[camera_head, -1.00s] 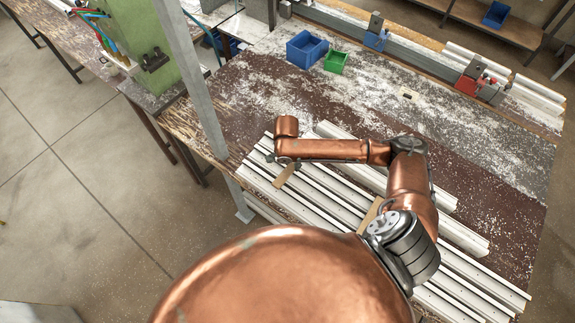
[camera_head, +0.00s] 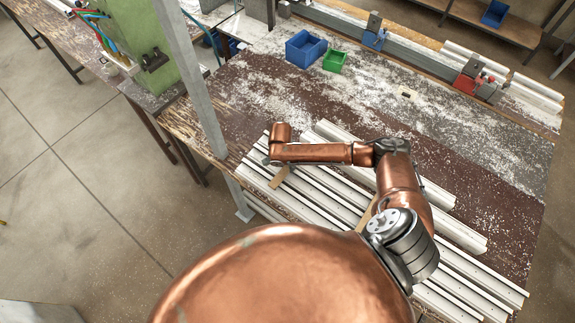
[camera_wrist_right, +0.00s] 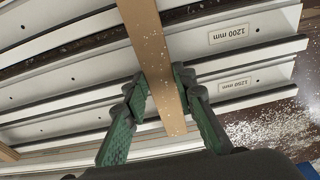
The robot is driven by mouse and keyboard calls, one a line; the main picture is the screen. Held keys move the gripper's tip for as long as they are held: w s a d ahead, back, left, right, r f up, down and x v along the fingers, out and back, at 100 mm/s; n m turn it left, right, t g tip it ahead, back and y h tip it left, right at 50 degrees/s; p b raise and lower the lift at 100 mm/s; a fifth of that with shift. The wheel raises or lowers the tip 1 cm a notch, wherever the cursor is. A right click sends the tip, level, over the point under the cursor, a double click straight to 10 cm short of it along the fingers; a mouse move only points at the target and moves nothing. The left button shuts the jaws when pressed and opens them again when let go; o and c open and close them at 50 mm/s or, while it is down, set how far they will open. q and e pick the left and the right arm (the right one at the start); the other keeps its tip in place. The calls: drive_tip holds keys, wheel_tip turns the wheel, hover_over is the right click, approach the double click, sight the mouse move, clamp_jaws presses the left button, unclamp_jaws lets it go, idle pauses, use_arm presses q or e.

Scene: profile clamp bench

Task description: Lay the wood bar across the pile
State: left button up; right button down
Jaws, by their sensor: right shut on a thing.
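The pile of long white profiles (camera_head: 470,270) lies on the bench. My right gripper (camera_wrist_right: 158,92) is shut on a flat tan wood bar (camera_wrist_right: 148,45), with one green finger on each side of it. The bar runs crosswise over the white profiles; I cannot tell whether it touches them. In the head view a short piece of the bar (camera_head: 279,177) shows below my right wrist, near the pile's left end; that gripper's fingers are mostly hidden by my arm. A second wood piece (camera_head: 367,215) lies across the pile farther right, partly hidden by my arm. My left gripper is out of view.
A blue bin (camera_head: 306,48) and a green bin (camera_head: 335,61) stand at the back of the bench. A grey post (camera_head: 202,85) rises at the bench's left edge, near my right wrist. A red clamp (camera_head: 468,78) sits on the back rail.

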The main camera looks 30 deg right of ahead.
sight(285, 171)
drive_tip(key=c, duration=1.6)
unclamp_jaws()
wheel_tip(285, 171, up, 12)
drive_tip(key=a, duration=0.1)
drive_tip(key=shift+s+a+b, duration=0.3)
drive_tip(key=shift+s, duration=0.15)
drive_tip(key=shift+r, duration=0.1)
